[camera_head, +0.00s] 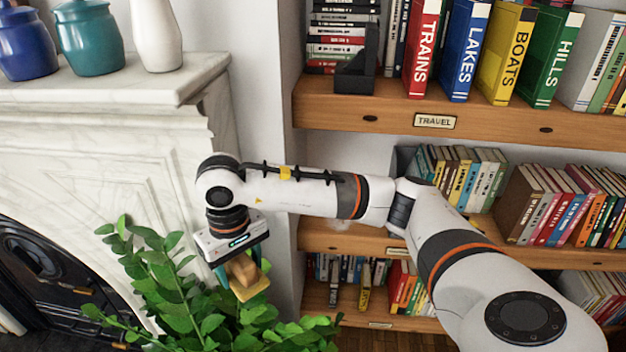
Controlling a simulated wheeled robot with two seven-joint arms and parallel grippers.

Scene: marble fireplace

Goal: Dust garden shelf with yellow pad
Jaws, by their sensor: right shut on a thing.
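My right gripper (237,268) points down at the lower left of centre, at the end of my right arm. It is shut on a yellow pad (252,289), which has a tan upper part between the fingers. The pad is above and in front of a green leafy plant (185,300); I cannot tell whether it touches the leaves. No shelf labelled garden shows; the upper wooden shelf (350,116) carries a "TRAVEL" label. My left gripper is not in view.
A marble fireplace (90,140) stands at the left, with blue, teal and white jars on its mantel (110,88). Large books such as the red "TRAINS" book (421,50) fill the upper shelf. My arm crosses in front of the lower bookshelves.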

